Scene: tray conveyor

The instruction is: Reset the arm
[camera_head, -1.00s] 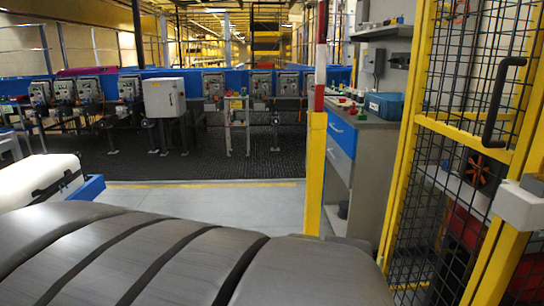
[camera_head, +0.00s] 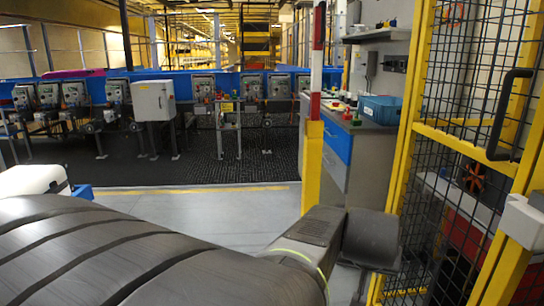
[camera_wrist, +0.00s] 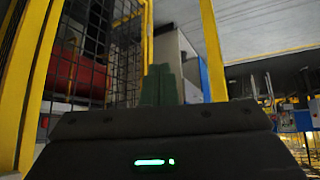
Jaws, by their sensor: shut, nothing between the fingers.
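My gripper (camera_wrist: 161,86) shows in the wrist view as a pair of dark green fingers close together above a wide dark body with a green light. The fingers are shut and nothing shows between them. They point toward the blue-fronted cabinet and the yellow fence, which appear upside down in that view. In the head view my grey arm links fill the lower left and reach to the lower middle right. My gripper cannot be made out there.
A yellow mesh fence (camera_head: 463,116) stands close at the right. A yellow post (camera_head: 312,165) and a cabinet with blue drawers (camera_head: 337,140) stand ahead, with a blue bin (camera_head: 381,110) on top. A white control box (camera_head: 154,100) and conveyor machinery line the back. Open floor lies between.

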